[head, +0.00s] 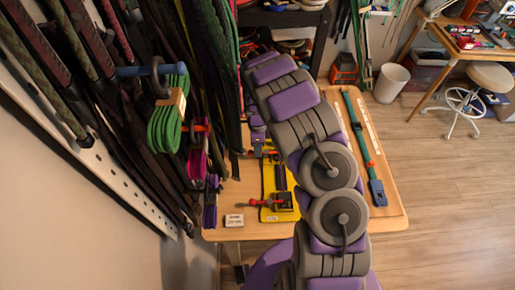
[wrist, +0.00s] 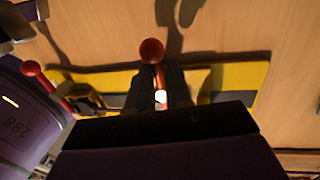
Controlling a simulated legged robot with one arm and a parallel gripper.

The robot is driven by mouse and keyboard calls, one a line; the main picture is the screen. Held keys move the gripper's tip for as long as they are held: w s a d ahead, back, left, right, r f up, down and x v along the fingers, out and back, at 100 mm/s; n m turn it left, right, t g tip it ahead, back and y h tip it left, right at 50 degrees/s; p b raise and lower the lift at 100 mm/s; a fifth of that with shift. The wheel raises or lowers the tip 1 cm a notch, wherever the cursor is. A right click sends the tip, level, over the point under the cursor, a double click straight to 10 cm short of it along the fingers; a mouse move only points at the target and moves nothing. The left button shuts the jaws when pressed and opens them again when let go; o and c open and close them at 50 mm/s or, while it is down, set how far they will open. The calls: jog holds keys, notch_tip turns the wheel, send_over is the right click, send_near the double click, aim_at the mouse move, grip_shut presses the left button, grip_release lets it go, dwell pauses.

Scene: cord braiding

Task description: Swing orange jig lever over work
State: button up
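The yellow jig (head: 268,180) lies on the wooden table in the head view, partly hidden behind my arm. A lever with a red knob (head: 254,202) sticks out left from its near end. An orange part (head: 268,152) shows at its far end. In the wrist view, the yellow jig plate (wrist: 235,78) runs across behind my gripper (wrist: 160,76). A lever with a red ball knob (wrist: 152,50) stands between my dark fingers, its knob beyond the tips. Whether the fingers press on it is unclear. The other red-knobbed lever (wrist: 31,68) is at left.
A green cord bundle (head: 167,125) and many hanging cords fill the left side. A small white label (head: 234,220) lies at the table's near left. A green strap with a blue end (head: 377,190) lies on a board at right.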

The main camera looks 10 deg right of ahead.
jog(key=o, duration=0.4)
jog(key=shift+r, duration=0.1)
jog(key=w+r+p, duration=0.1)
jog(key=r, duration=0.4)
jog(key=w+r+p, duration=0.1)
jog(key=r, duration=0.5)
jog(key=w+r+p, duration=0.1)
jog(key=r, duration=0.4)
jog(key=shift+w+d+r, duration=0.2)
jog(key=shift+d+r, duration=0.1)
jog(key=shift+r, duration=0.05)
